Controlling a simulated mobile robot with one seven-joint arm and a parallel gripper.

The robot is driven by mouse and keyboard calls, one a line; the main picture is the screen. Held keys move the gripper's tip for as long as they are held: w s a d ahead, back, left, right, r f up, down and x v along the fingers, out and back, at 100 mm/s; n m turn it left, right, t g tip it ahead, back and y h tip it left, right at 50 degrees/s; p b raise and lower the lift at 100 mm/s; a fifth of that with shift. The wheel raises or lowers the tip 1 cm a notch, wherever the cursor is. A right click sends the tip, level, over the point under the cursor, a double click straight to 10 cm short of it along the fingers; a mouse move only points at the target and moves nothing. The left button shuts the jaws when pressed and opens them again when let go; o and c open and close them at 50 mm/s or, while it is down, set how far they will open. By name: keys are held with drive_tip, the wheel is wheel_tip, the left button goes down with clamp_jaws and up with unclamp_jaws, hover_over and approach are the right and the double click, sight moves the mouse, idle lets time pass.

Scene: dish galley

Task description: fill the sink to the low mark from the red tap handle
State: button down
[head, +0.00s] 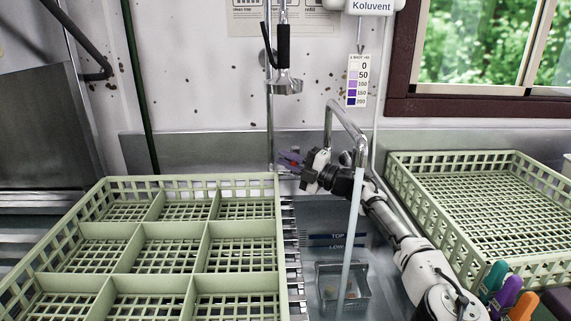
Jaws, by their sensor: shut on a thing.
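The sink (315,215) is a steel basin in the middle, with TOP and LOW marks (336,246) on its back wall. Both marks show. A curved chrome spout (345,118) stands over it, and a pale stream of water (352,235) runs from it into the sink. I cannot make out the water surface. My gripper (291,160) is at the back of the sink, left of the spout, with its purple fingers shut. A small red bit of the tap handle (294,164) shows between them; the rest is hidden.
A grey basket (343,289) stands in the sink under the stream. A divided green rack (145,230) is at left, an open green rack (480,160) at right. A spray head (285,82) hangs above. Teal, purple and orange handles (508,291) stand at lower right.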

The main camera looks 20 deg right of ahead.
drive_tip(key=shift+d+r+g, duration=0.1)
drive_tip(key=shift+g, duration=0.2)
drive_tip(key=c, duration=1.4)
unclamp_jaws()
drive_tip(key=shift+c, duration=0.2)
drive_tip(key=shift+s, duration=0.1)
drive_tip(key=b+v, duration=0.1)
drive_tip(key=v, duration=0.6)
drive_tip(key=shift+d+f, duration=0.2)
